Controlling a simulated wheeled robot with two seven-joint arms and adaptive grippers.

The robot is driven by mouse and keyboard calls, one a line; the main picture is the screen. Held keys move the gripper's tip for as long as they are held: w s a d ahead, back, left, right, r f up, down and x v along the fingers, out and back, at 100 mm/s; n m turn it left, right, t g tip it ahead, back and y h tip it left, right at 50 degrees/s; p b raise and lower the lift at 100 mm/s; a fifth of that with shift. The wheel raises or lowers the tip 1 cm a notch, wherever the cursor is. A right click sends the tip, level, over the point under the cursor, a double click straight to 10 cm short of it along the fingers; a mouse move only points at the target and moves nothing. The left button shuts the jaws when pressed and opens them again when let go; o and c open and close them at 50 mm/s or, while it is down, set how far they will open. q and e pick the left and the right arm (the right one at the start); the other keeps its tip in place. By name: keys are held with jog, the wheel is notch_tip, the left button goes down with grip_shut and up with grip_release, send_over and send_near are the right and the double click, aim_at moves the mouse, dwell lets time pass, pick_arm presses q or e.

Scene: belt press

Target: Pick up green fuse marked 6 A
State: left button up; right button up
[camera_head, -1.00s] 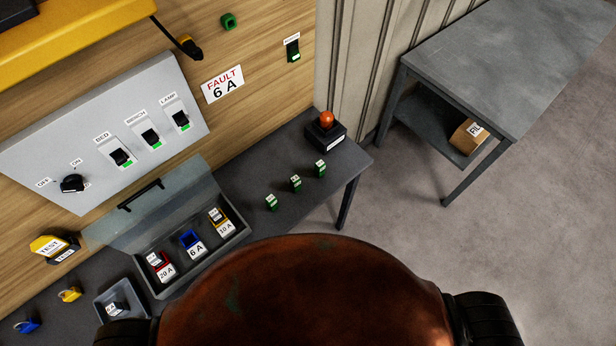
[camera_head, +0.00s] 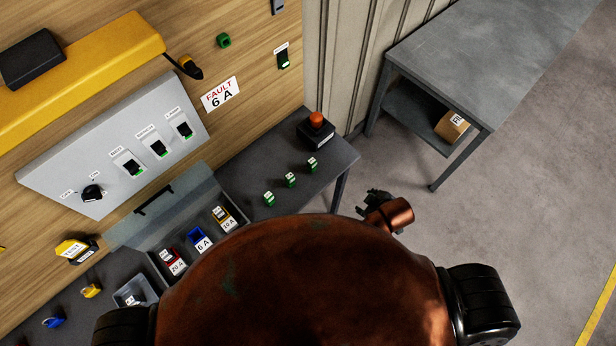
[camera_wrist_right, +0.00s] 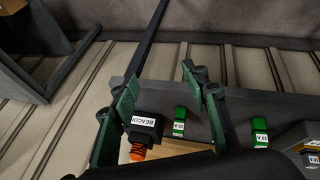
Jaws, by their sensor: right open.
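Three small green fuses stand in a row on the dark bench: the near-left one (camera_head: 268,198), the middle one (camera_head: 290,180) and the far-right one (camera_head: 312,165). Their white labels are too small to read surely, so I cannot tell which is 6 A. My right gripper (camera_head: 376,203) is right of the bench's end, apart from the fuses. In the right wrist view the gripper (camera_wrist_right: 160,75) is open with nothing between its fingers. Two green fuses (camera_wrist_right: 179,122) (camera_wrist_right: 260,132) show beyond it. My left gripper is out of view.
A black beacon box (camera_head: 314,134) with an orange-red top stands behind the fuses. A lidded tray (camera_head: 235,210) with coloured fuses lies to their left. A panel reads FAULT 6 A (camera_head: 221,94). A grey table (camera_head: 475,50) stands back right; open floor lies between.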

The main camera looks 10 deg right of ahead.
jog(key=w+a+r+n+t+y, duration=0.1)
jog(key=w+a+n, duration=0.4)
jog(key=a+n, duration=0.15)
jog(key=w+a+n+t+y, duration=0.1)
jog(key=w+a+n, duration=0.3)
jog(key=a+n, duration=0.25)
jog(key=n+y, duration=0.1)
jog(key=n, duration=0.8)
send_near(291, 177)
jog(key=w+d+f, duration=0.2)
jog(key=w+f, duration=0.1)
jog(key=a+n, duration=0.1)
jog(key=n, duration=0.2)
jog(key=w+a+f+n, duration=0.1)
jog(key=n, duration=0.1)
jog(key=w+a+f+n+y, duration=0.1)
jog(key=n, duration=0.2)
jog(key=shift+a+f+n, duration=0.25)
jog(key=shift+a+n, duration=0.05)
jog(key=shift+a, duration=0.1)
jog(key=shift+w+a+f+n, duration=0.2)
jog(key=shift+f+n, duration=0.2)
jog(key=shift+n, duration=0.7)
jog(key=shift+x, duration=0.85)
jog(key=shift+a+p+x, duration=0.2)
jog(key=shift+p+x, duration=0.3)
jog(key=shift+x, duration=2.6)
jog(key=shift+s+r, duration=0.1)
jog(key=shift+s, duration=0.05)
grip_shut()
